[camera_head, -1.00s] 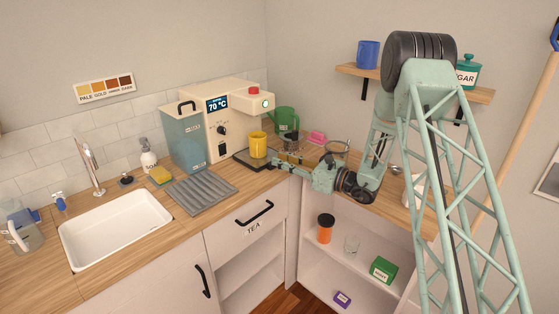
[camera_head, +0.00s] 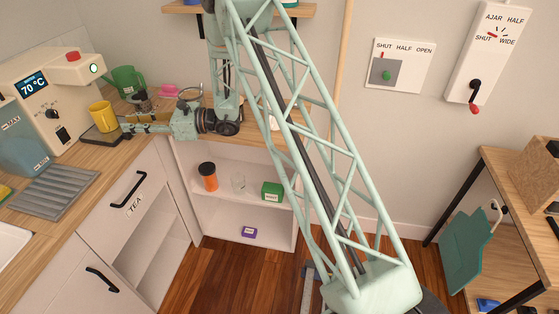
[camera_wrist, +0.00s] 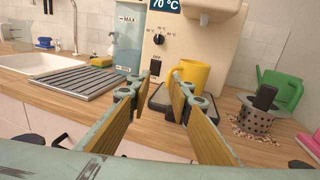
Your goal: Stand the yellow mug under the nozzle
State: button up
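The yellow mug (camera_head: 101,116) stands upright on the dark drip tray (camera_head: 92,138) of the cream machine (camera_head: 42,90). My gripper (camera_head: 124,127) is just right of the mug in the head view. In the wrist view my gripper (camera_wrist: 157,84) is open and empty between its fingers. The right finger overlaps the mug's lower left; I cannot tell whether they touch.
A ribbed grey mat (camera_wrist: 80,82) and the sink lie left of the machine. A perforated pot (camera_wrist: 255,118) and green watering can (camera_wrist: 284,88) stand to the right. Open shelves (camera_head: 220,215) are below the counter. A wall panel (camera_head: 400,65) and desk are farther right.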

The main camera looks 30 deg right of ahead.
jog(key=s+a+r+n+g, duration=0.3)
jog(key=s+r+n, duration=0.1)
jog(key=s+r, duration=0.35)
jog(key=s+a+r+n+g, duration=0.35)
jog(key=s+r, duration=0.25)
jog(key=s, duration=0.3)
jog(key=s+r+n+g+h, duration=0.2)
jog(key=s+r+n, duration=0.1)
jog(key=s, duration=0.6)
jog(key=s+r+n+g+h, duration=0.1)
jog(key=s+r+n, duration=0.25)
jog(key=s, duration=0.65)
jog(key=s+d+r+n+h, duration=0.1)
jog(key=s+d+n+h, duration=0.2)
jog(key=s, duration=0.5)
jog(key=s+d+r+n+h, duration=0.15)
jog(key=s+d, duration=0.25)
jog(key=s, duration=0.4)
jog(key=s+d+n+t+h, duration=0.4)
jog(key=s+d+h, duration=0.3)
jog(key=s+d, duration=0.8)
jog(key=shift+s+d+r+n, duration=0.15)
jog(key=shift+d+r+n, duration=0.2)
jog(key=shift+d+n, duration=0.5)
jog(key=shift+h, duration=0.25)
